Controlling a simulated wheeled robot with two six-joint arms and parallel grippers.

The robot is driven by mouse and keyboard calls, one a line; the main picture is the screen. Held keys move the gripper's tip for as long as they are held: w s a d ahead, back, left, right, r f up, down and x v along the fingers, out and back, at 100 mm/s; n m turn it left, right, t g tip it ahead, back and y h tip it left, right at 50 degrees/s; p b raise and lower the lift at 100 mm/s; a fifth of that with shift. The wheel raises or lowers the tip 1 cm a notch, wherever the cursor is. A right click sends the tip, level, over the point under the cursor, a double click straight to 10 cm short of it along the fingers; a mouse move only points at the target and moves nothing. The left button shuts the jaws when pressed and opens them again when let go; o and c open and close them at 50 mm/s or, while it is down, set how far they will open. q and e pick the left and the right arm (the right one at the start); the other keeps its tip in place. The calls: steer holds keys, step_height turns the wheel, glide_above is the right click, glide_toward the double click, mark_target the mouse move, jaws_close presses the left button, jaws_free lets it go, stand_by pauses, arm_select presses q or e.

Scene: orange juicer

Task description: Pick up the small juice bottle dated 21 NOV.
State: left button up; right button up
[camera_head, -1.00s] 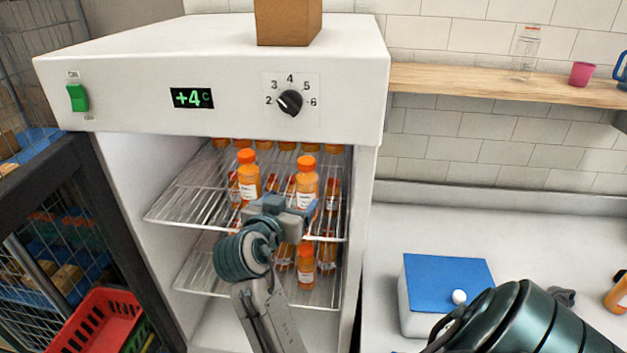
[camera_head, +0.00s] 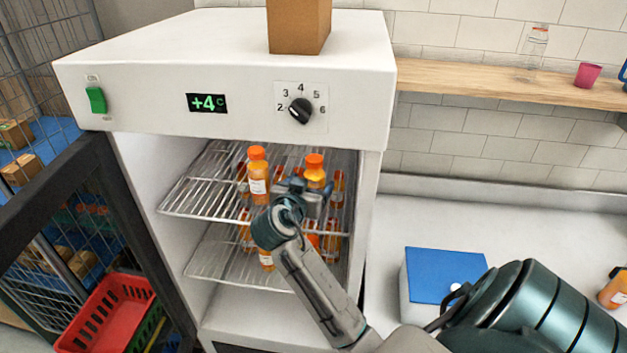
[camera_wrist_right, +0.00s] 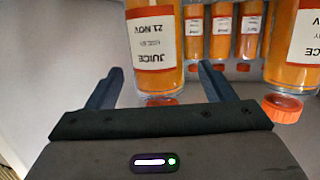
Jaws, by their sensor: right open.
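My right gripper (camera_head: 303,192) is open inside the fridge, at the front of the upper wire shelf (camera_head: 190,193). In the right wrist view, which is upside down, a bottle of orange juice labelled JUICE 21 NOV (camera_wrist_right: 153,45) stands between the open fingers (camera_wrist_right: 162,82) or just beyond their tips. The fingers show no contact with it. In the head view this appears to be the right front bottle (camera_head: 314,172), its lower part hidden by my gripper. Another front bottle (camera_head: 257,172) stands to its left; it also shows at right in the wrist view (camera_wrist_right: 293,48).
Several more bottles (camera_wrist_right: 221,38) stand behind on the upper shelf, and others (camera_head: 266,260) on the lower shelf. The fridge's right wall (camera_head: 366,200) is close to my arm. The open door (camera_head: 130,225) is at left. A blue-lidded box (camera_head: 445,275) sits on the counter.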

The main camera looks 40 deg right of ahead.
steer(key=shift+p+x, duration=0.5)
steer(key=shift+x, duration=1.05)
steer(key=shift+s+a, duration=0.1)
steer(key=shift+s, duration=0.05)
steer(key=shift+c, duration=0.5)
steer(key=c, duration=1.2)
steer(key=shift+o, duration=0.2)
steer(key=shift+r, duration=0.1)
